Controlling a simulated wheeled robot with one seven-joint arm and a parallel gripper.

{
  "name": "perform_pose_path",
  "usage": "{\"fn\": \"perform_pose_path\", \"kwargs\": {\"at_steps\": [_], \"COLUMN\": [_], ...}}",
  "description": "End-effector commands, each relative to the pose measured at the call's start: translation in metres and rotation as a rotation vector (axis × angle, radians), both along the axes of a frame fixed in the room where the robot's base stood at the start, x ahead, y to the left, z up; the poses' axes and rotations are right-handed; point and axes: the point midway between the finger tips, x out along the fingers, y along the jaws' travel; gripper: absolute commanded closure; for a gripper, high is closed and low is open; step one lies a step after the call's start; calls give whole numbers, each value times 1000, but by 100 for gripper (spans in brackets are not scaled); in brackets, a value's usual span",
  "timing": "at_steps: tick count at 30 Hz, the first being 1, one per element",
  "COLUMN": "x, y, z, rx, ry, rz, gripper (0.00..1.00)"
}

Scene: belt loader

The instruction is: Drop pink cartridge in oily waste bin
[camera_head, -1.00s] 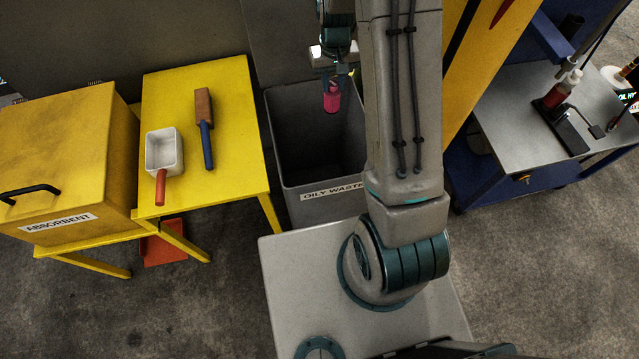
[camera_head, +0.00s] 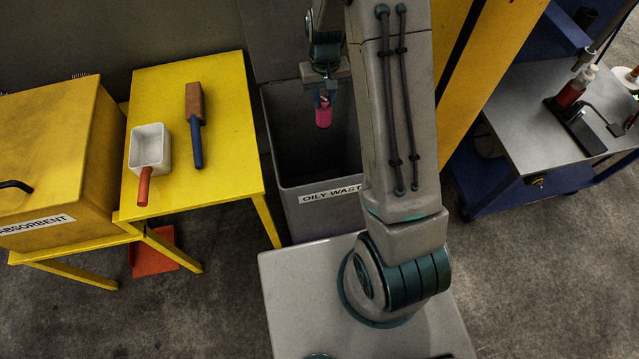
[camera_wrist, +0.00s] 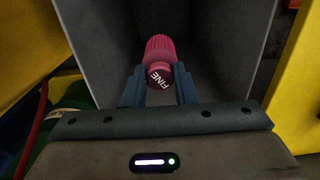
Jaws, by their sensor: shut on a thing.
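The pink cartridge (camera_head: 323,117) hangs from my gripper (camera_head: 323,98) over the open mouth of the oily waste bin (camera_head: 322,213). In the wrist view the cartridge (camera_wrist: 161,62) sits between the two blue-grey fingers of my gripper (camera_wrist: 160,84), with "FINE" lettered on its near end. The fingers are shut on it. The grey bin (camera_wrist: 220,40) surrounds it in that view, its inside dark, and no contents can be made out. My arm hides the bin's right side in the head view.
A yellow table (camera_head: 232,150) left of the bin holds a white scoop (camera_head: 150,147) and a brush (camera_head: 195,110). A yellow absorbent box (camera_head: 50,165) stands further left. A yellow post (camera_head: 475,70) and a blue cart (camera_head: 520,180) are on the right.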

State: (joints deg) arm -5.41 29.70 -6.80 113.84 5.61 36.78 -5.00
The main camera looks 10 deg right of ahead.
Motion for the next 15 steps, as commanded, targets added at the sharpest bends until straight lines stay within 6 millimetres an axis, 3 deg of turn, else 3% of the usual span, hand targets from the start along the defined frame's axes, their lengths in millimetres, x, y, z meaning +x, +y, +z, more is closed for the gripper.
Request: {"fn": "perform_pose_path", "kwargs": {"at_steps": [10, 11, 12, 13, 15], "x": [0, 0, 0, 0, 0], "y": [0, 0, 0, 0, 0], "z": [-6, -6, -6, -6, -6], "rx": [0, 0, 0, 0, 0], "ry": [0, 0, 0, 0, 0], "rz": [0, 0, 0, 0, 0], "gripper": [100, 67, 55, 49, 49]}}
